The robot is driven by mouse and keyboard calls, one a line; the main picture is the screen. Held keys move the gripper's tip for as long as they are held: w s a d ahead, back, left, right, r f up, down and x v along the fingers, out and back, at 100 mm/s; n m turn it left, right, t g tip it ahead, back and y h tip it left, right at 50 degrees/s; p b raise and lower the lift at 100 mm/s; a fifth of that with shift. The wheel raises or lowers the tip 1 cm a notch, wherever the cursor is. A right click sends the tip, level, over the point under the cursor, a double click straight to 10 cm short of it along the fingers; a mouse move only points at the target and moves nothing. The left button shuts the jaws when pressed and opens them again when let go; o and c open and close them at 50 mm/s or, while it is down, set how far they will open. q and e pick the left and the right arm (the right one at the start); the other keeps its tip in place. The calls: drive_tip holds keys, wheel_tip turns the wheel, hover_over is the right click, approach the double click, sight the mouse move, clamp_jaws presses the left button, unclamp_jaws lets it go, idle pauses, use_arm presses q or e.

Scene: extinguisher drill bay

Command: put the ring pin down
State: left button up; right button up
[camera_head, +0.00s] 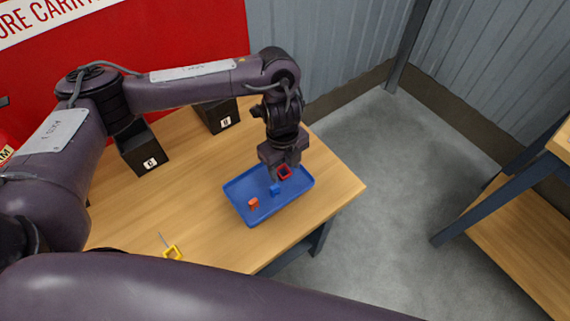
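My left gripper (284,167) points down over the back right part of a blue tray (246,216). A red square ring pin (285,172) sits at its fingertips, and the gripper looks shut on it. Its pin part is hidden or too small to tell. The gap between ring and tray floor is hard to judge. A yellow ring pin (173,252) lies on the table near its front edge, with its thin pin pointing up-left. My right gripper is not in view.
An orange-red piece (253,203) and a blue piece (275,190) lie in the tray. Two black boxes with letter labels, one at the left (142,153) and one behind (217,117), stand on the wooden table (195,200). Bare tabletop lies left of the tray.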

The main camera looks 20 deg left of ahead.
sight(283, 170)
use_arm(q)
drive_tip(key=shift+r+p, duration=0.3)
drive_tip(key=shift+r, duration=0.25)
wheel_tip(283, 170, up, 12)
drive_tip(key=p, duration=0.1)
drive_tip(key=shift+w+a+p, duration=0.25)
drive_tip(key=shift+a+p, duration=0.05)
drive_tip(key=shift+a, duration=0.05)
